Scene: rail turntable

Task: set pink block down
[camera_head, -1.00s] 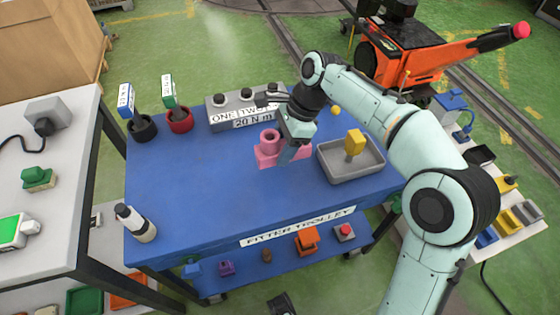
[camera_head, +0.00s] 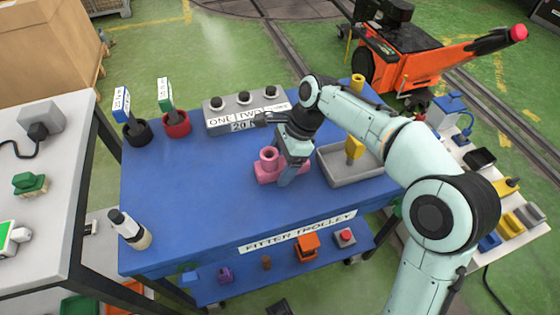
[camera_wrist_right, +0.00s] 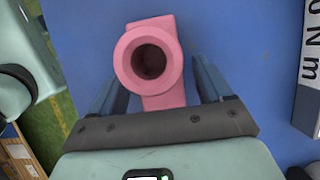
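The pink block (camera_head: 267,168), with a hollow round boss on a flat base, stands upright on the blue trolley top (camera_head: 190,205), left of the grey tray. It also shows in the right wrist view (camera_wrist_right: 128,66). My right gripper (camera_head: 290,174) is low over the trolley at the block. In the right wrist view its two blue fingers (camera_wrist_right: 160,88) stand apart on either side of the block's narrow part, with blue surface showing in the gaps. The gripper looks open. My left gripper is not in view.
A grey tray (camera_head: 333,176) with a yellow piece (camera_head: 354,147) lies right of the block. A grey box with black knobs (camera_head: 215,122) stands behind. Red (camera_head: 177,125) and black (camera_head: 137,136) cups are back left, a bottle (camera_head: 129,228) front left. The trolley's left middle is clear.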

